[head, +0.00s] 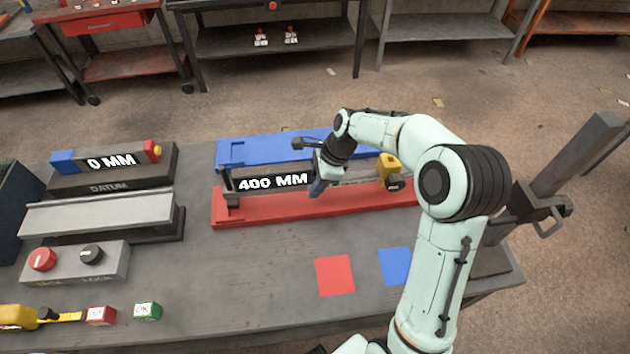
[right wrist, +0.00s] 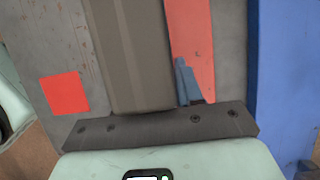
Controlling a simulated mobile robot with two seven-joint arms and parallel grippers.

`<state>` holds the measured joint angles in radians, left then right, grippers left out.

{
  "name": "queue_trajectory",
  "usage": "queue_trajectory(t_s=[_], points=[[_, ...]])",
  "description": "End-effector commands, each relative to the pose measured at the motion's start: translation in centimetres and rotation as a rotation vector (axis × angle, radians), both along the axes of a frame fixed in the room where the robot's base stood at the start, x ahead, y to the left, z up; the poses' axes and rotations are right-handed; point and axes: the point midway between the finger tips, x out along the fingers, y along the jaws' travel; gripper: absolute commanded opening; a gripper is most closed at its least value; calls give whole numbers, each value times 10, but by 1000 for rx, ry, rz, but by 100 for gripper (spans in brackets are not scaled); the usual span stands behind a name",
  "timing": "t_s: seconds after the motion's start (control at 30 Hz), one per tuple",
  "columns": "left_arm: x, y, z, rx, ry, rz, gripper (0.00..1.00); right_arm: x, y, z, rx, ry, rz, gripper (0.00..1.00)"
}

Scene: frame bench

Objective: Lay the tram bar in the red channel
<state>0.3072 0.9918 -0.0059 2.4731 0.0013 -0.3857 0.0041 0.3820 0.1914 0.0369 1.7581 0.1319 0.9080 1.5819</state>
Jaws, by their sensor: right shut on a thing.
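The red channel (head: 285,208) runs left to right along the middle of the bench in the head view. The tram bar (head: 352,178) looks like the pale bar above it, with a black 400 MM label (head: 272,182) to its left, a dark foot at the left end and a yellow piece (head: 388,168) at the right. My right gripper (head: 317,188) is shut on the bar near its middle, pointing down; the grip itself is partly hidden. The red channel also shows in the right wrist view (right wrist: 188,35). Whether the bar touches the channel I cannot tell. My left gripper is out of view.
The blue channel (head: 265,150) lies just behind the red one. At left stand the 0 MM datum block (head: 110,161), a grey rail (head: 95,212) and a button box (head: 75,263). Red (head: 335,275) and blue (head: 395,266) squares mark the mostly clear front.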

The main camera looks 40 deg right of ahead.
Motion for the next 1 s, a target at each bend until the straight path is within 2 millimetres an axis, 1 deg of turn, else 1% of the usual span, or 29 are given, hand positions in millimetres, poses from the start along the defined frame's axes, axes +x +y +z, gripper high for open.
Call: queue_trajectory(t_s=[1.0], points=[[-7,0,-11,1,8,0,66,1,0,-21,-1,-4,1,0]])
